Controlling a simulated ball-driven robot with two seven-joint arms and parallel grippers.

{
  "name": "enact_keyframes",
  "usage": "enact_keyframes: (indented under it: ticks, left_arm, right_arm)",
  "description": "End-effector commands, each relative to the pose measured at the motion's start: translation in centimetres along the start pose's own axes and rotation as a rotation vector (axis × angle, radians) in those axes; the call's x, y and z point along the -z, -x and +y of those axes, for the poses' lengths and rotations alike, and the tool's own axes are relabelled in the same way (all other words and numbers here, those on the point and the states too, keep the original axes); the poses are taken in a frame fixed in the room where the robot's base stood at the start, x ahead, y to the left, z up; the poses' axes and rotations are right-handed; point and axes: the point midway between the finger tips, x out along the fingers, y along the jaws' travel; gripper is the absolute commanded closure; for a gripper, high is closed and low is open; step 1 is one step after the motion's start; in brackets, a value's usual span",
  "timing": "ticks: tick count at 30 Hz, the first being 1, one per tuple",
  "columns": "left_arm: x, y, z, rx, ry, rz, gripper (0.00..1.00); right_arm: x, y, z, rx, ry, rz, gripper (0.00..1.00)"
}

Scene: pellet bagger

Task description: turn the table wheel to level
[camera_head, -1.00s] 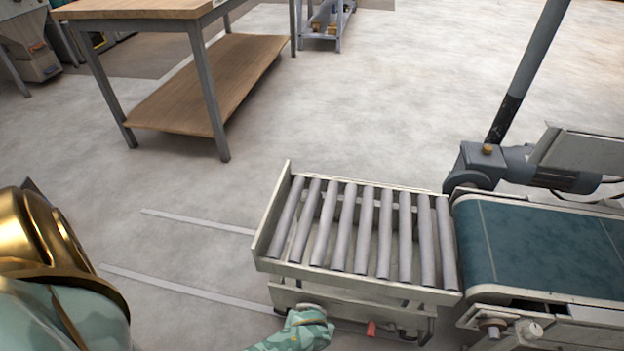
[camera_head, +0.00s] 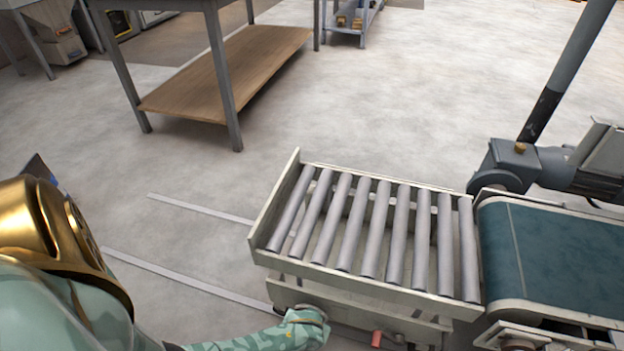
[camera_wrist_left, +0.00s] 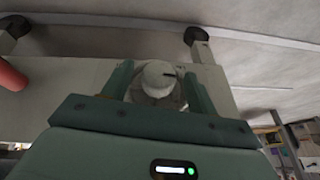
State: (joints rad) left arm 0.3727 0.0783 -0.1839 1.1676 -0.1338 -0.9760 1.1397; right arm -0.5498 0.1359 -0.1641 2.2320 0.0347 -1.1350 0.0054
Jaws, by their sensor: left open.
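The roller table (camera_head: 365,275), a pale frame with several grey rollers, stands beside a green belt conveyor (camera_head: 560,260). I cannot tell whether the table is level. My left gripper (camera_head: 310,318) is low at the table's front side, mostly hidden by its own arm. In the left wrist view, a pale round wheel or knob (camera_wrist_left: 159,76) with a dark mark sits between the open teal fingers of my left gripper (camera_wrist_left: 158,88). I cannot tell whether the fingers touch it. My right gripper is not in view.
A red part (camera_head: 376,338) sticks out right of my left gripper, also seen in the left wrist view (camera_wrist_left: 10,76). Floor rails (camera_head: 190,280) run left from the table. A workbench (camera_head: 225,75) stands behind; the floor between is clear.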

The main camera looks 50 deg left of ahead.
Motion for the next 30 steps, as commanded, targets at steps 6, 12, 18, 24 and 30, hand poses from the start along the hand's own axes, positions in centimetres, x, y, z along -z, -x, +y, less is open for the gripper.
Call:
enact_keyframes:
  ticks: [6, 12, 18, 24, 30]
  left_arm:
    - [0.12, -0.27, 0.01, -0.001, 0.0, 0.002, 0.41]
    - [0.12, -0.24, 0.01, -0.001, 0.0, 0.002, 0.61]
    - [0.1, -0.24, 0.02, -0.001, 0.0, 0.002, 0.86]
    - [0.13, -0.22, 0.16, 0.021, -0.01, 0.0, 0.86]
    - [0.02, -0.25, 0.43, 0.106, -0.047, -0.011, 0.86]
  right_arm:
    - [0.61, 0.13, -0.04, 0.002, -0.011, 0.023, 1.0]
    - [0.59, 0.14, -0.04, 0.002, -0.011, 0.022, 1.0]
    - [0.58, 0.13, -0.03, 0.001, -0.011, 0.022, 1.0]
    - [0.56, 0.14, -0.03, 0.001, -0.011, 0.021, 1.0]
    - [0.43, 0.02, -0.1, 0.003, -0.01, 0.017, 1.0]
